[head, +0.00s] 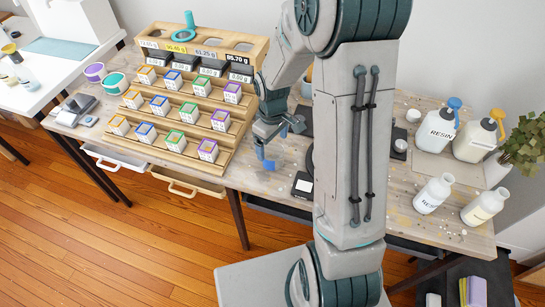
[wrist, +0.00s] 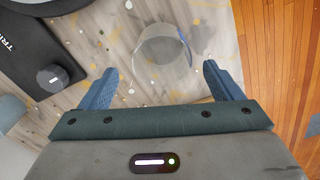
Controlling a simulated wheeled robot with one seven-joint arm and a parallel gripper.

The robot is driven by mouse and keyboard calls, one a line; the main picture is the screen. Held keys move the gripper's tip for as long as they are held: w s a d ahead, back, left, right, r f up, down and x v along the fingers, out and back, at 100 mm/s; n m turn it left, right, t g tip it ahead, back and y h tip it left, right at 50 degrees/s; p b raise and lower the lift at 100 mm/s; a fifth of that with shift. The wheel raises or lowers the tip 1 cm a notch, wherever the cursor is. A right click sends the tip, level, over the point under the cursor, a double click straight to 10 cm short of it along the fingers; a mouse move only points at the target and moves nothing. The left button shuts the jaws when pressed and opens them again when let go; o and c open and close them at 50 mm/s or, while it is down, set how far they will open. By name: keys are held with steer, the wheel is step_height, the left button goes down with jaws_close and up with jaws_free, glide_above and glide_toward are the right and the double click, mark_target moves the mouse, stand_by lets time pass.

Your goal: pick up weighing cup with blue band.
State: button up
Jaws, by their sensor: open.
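The weighing cup (wrist: 162,58) is clear and see-through, with a thin blue band showing along its right side in the wrist view. It stands on the speckled wooden table near the edge. My gripper (wrist: 161,88) is open, its two blue fingers spread wider than the cup. The cup lies ahead of the fingers, roughly centred between them, with nothing held. In the head view my gripper (head: 265,160) hangs over the table beside the stepped rack. I cannot make out the cup there.
The stepped wooden rack (head: 222,147) holds several small containers with orange, blue, green and purple tops. A black flat object (head: 302,185) lies right of my gripper. Resin bottles (head: 433,194) stand at the right.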

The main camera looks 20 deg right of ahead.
mark_target(273, 153)
step_height(273, 153, down, 5)
steer(key=shift+s+f, duration=0.1)
steer(key=shift+s, duration=0.05)
steer(key=c, duration=1.1)
